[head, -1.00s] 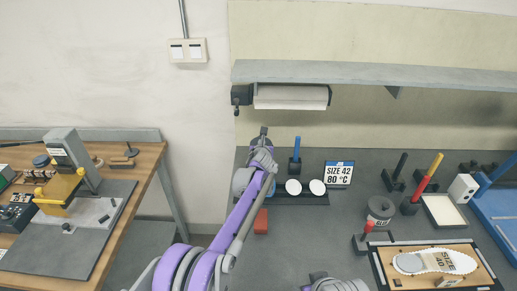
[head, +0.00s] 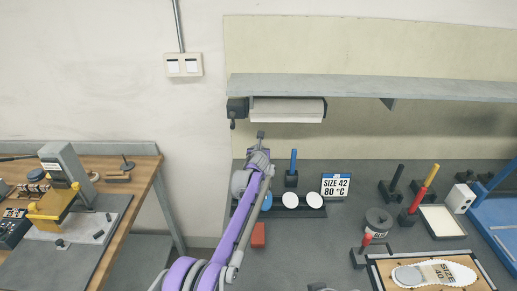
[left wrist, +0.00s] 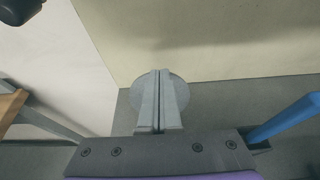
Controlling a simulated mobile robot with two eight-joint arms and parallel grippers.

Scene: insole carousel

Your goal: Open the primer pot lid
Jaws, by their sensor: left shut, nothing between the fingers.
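The only lidded-looking pot I can make out is a dark grey round pot (head: 378,221) with a pale label, right of centre on the grey bench; its lid looks closed. I cannot confirm that it is the primer pot. My left gripper (head: 260,134) is well to its left and higher in the head view, in front of the back wall. In the left wrist view its two fingers (left wrist: 158,100) are shut together and empty. A pale grey round shape (left wrist: 180,94) shows behind them; I cannot tell what it is. My right gripper is not visible.
A black rack with white discs (head: 290,200) and a blue-handled tool (head: 293,169) stand beside my left arm. A red block (head: 258,235) lies near it. A shelf (head: 380,88) and paper roll (head: 287,109) are above. Coloured-handled tools and an insole board (head: 380,279) are right.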

